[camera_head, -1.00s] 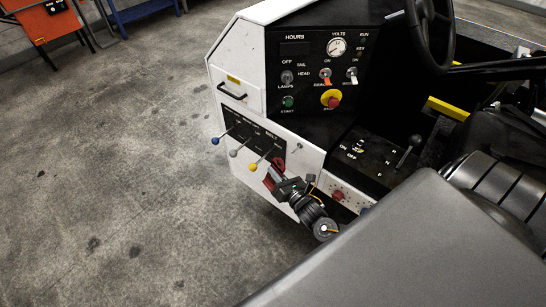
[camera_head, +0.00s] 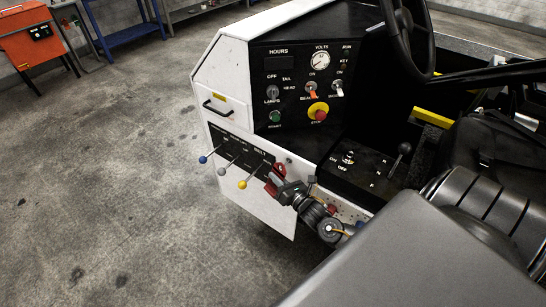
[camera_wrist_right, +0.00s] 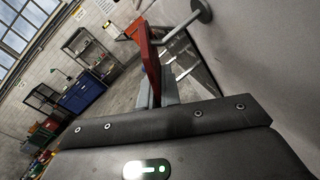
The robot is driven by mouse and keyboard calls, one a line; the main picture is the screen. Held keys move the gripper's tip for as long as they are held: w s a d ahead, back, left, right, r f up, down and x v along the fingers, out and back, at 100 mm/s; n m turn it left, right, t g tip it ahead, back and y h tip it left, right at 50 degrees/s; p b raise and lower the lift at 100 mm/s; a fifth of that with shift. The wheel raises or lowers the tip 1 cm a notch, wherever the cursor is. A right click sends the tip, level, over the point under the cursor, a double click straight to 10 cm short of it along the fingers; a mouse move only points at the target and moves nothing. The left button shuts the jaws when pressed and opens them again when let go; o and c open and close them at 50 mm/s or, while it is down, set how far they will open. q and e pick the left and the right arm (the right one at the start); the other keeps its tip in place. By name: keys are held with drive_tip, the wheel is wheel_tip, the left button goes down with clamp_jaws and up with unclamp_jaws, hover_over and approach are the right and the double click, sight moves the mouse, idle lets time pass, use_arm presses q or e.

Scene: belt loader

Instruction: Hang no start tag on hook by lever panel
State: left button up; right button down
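The red no start tag (camera_head: 279,170) is at the right end of the lever panel (camera_head: 240,148) in the head view. My right gripper (camera_head: 282,188) is shut on it. In the right wrist view the tag (camera_wrist_right: 149,58) stands up, edge-on, from between my two grey fingers (camera_wrist_right: 157,88). The hook (camera_wrist_right: 200,12), a thin rod with a round disc at one end, juts from the pale panel beside the tag's upper part. I cannot tell whether the rod passes through the tag or only lies beside it. My left gripper is not in view.
Three levers with blue (camera_head: 203,160), grey and yellow (camera_head: 242,184) knobs stick out left of my right gripper. The dash with its red stop button (camera_head: 320,115) is above. A steering wheel (camera_head: 405,35) and black seat (camera_head: 490,200) are at right. Floor at left is clear.

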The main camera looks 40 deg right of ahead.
drive_tip(key=shift+w+d+f, duration=0.1)
drive_tip(key=shift+w+d, duration=0.1)
drive_tip(key=shift+d, duration=0.35)
drive_tip(key=shift+w+d+f+b, duration=0.15)
drive_tip(key=shift+d+f+b, duration=0.3)
drive_tip(key=shift+d, duration=0.1)
drive_tip(key=c, duration=1.5)
unclamp_jaws()
drive_tip(key=shift+c, duration=0.2)
drive_tip(key=shift+s+f, duration=0.1)
drive_tip(key=shift+s, duration=0.45)
drive_tip(key=s+b, duration=0.2)
drive_tip(key=s, duration=0.7)
drive_tip(key=shift+s+d, duration=0.2)
drive_tip(key=shift+s, duration=0.15)
